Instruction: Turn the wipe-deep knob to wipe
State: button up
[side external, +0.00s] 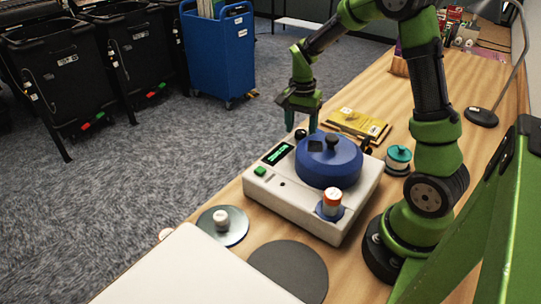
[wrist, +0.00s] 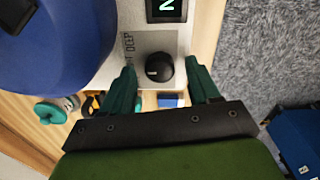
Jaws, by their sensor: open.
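The wipe-deep knob (wrist: 159,67) is small, round and black, on the white machine's panel in the wrist view. A label (wrist: 128,45) beside it reads "DEEP"; other lettering there is partly hidden. A pale mark shows on the knob's lower left, but its exact setting is unclear. The knob also shows in the side external view (side external: 300,134). My gripper (wrist: 162,76) is open, one finger on each side of the knob, with visible gaps. In the side external view, my gripper (side external: 301,125) points down at the far edge of the white machine (side external: 262,187).
A yellow packet (side external: 357,124) lies behind, a teal-lidded jar (side external: 398,158) to the right, a disc (side external: 235,226) at front left.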

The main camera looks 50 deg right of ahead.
jog(key=shift+f, duration=0.25)
jog(key=c, duration=1)
jog(key=shift+c, duration=0.2)
jog(key=shift+n, duration=0.4)
jog(key=n, duration=0.3)
jog(key=shift+n, duration=2.5)
